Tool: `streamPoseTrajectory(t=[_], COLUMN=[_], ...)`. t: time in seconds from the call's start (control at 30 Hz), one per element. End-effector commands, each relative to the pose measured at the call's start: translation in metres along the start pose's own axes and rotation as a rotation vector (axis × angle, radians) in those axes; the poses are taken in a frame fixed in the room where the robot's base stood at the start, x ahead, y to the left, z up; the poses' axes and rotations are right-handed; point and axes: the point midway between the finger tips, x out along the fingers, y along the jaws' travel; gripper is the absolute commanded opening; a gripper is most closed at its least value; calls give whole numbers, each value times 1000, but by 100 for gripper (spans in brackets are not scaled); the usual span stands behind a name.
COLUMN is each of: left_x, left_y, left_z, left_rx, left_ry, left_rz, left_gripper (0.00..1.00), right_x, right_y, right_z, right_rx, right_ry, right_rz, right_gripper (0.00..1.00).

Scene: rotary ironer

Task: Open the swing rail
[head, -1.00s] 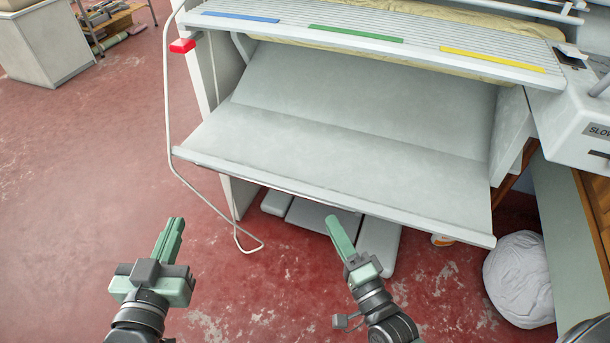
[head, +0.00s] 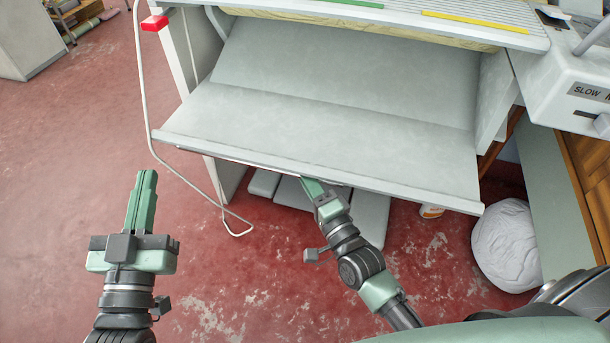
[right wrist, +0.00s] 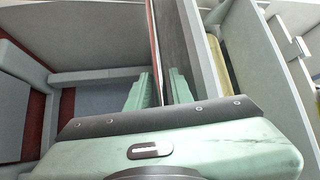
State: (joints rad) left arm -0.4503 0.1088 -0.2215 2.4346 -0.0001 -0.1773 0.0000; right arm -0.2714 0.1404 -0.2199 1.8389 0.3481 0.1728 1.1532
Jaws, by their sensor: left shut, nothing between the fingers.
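The ironer (head: 345,105) has a wide grey tray with a raised front lip (head: 320,172). A thin white bent rod (head: 146,95) hangs at its left end, beside a red block (head: 155,23); I cannot tell which part is the swing rail. My right gripper (head: 311,186) is at the underside of the front lip, its tips partly hidden there. In the right wrist view its two green fingers (right wrist: 158,90) stand apart, with a narrow panel edge beyond or between them. My left gripper (head: 144,182) is shut and empty over the floor, left of the tray.
Flat grey pedals (head: 365,222) lie on the floor under the tray. A white bundle (head: 508,245) and a small container (head: 431,211) are at the right. A control box (head: 580,85) is at upper right.

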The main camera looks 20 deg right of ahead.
Motion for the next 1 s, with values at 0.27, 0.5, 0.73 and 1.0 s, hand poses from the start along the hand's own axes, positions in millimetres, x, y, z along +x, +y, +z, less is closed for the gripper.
streamPoseTrajectory(t=[0.27, 0.5, 0.73, 1.0], left_x=[0, 0, 0, 0], left_y=[0, 0, 0, 0], left_z=[0, 0, 0, 1], left_rx=[0, 0, 0, 0], left_ry=[-1, -2, -2, -3], left_rz=[0, -1, -1, -1], left_gripper=[0, 0, 0, 0], right_x=[0, 0, -1, -1], right_y=[0, 0, 0, 0], right_z=[0, 0, 0, 0], right_rx=[0, 0, 0, 0], right_ry=[0, 0, -1, -1], right_rz=[0, 1, 1, 1], right_gripper=[0, 0, 0, 0])
